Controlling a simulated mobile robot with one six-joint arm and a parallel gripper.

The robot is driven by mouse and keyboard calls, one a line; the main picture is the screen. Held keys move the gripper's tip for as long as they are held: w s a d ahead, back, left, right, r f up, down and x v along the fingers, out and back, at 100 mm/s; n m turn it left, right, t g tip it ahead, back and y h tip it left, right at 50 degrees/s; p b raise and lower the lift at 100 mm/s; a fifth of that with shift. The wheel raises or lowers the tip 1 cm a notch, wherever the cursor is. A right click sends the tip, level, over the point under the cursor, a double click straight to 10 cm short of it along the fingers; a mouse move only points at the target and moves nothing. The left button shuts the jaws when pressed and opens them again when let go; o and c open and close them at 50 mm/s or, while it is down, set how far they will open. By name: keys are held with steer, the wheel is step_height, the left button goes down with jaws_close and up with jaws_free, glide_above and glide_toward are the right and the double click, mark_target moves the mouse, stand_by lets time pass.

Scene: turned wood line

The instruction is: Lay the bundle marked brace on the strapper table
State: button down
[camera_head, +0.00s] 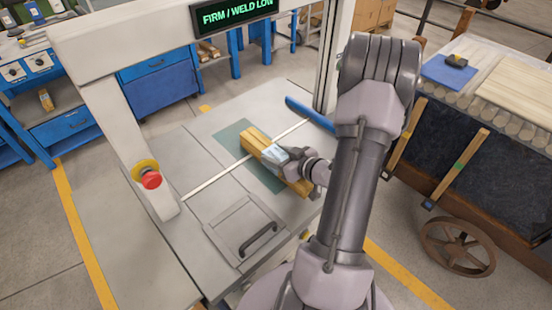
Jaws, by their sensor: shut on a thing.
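The wooden bundle (256,140) is a stack of yellow-brown sticks lying lengthwise over the green patch (232,131) of the strapper table (196,150). My gripper (280,160) is shut around the middle of the bundle from the right side. The bundle crosses the pale strap line (215,180) on the table. Whether it touches the tabletop or hangs just above it, I cannot tell. No brace mark is readable on it; my gripper hides its middle.
The strapper's white arch stands over the table with a red stop button (151,180) on its left post and a green-lit display (236,13) reading FIRM / WELD LOW. A blue bar (309,113) lies behind the bundle. A wheeled cart (480,130) stands right.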

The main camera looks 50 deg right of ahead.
steer(key=shift+r, duration=0.1)
steer(key=c, duration=0.6)
jaws_free()
